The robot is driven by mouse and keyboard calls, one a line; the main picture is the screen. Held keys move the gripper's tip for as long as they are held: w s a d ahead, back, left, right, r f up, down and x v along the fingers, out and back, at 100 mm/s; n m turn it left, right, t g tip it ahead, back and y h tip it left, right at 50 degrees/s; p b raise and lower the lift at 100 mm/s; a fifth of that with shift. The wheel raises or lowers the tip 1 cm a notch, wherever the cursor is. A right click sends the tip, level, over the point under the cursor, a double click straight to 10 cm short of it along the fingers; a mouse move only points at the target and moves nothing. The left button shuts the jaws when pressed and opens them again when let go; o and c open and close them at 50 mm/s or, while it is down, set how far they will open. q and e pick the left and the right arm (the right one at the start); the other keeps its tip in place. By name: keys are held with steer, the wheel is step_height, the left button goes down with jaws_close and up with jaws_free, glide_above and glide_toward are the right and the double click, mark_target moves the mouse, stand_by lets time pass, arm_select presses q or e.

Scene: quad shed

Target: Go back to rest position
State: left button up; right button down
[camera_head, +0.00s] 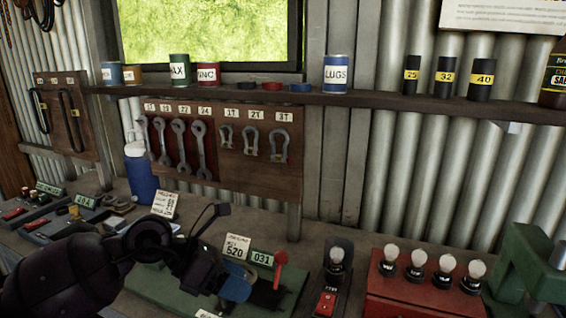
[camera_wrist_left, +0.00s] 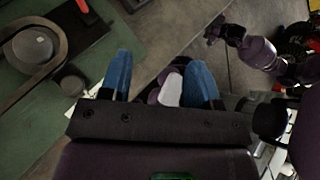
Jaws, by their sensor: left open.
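My left arm comes in from the left in the head view, and my left gripper (camera_head: 236,288) is low over the green base plate (camera_head: 165,285) on the bench. Only a blue fingertip shows clearly there. In the left wrist view the two blue fingers of my left gripper (camera_wrist_left: 160,78) stand wide apart with nothing held between them. A purple and white shape shows beyond the fingers. A purple arm with a dark end, apparently my right gripper (camera_wrist_left: 216,32), shows at the upper right of the wrist view, too small to read its jaws.
A red-knobbed lever (camera_head: 281,258) stands on the green plate, near number cards (camera_head: 236,246). A lamp stand (camera_head: 337,270) and a red box with several bulbs (camera_head: 415,300) are to the right. A blue jug (camera_head: 141,178) stands behind. A shelf (camera_head: 400,103) with cans runs above.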

arm_select(q)
step_height(320, 180, up, 6)
steer(key=s+d+n+t+h, duration=0.1)
steer(key=s+n+t+h, duration=0.1)
steer(key=n+t+h, duration=0.95)
steer(key=a+f+n+t+y, duration=0.35)
steer(key=a+n+y, duration=0.25)
steer(key=n+y, duration=0.45)
steer(key=a+f+n+t+y, duration=0.35)
steer(key=a+n+y, duration=0.35)
steer(key=n, duration=0.6)
steer(key=s+a+f+n+g+y, duration=0.65)
steer(key=s+f+n, duration=0.2)
steer(key=f, duration=0.25)
steer(key=s+f+n+g+h, duration=0.1)
steer(key=s+f+n+g, duration=0.1)
steer(key=s+f+g, duration=0.45)
steer(key=s+f+n+g, duration=0.2)
steer(key=s+g, duration=0.1)
steer(key=s, duration=0.7)
steer(key=w+f+t, duration=0.7)
steer(key=f+t, duration=0.1)
steer(key=f, duration=0.2)
steer(key=shift+w+d+f+h, duration=0.15)
steer(key=shift+d+f+h, duration=0.05)
steer(key=shift+f+h, duration=0.15)
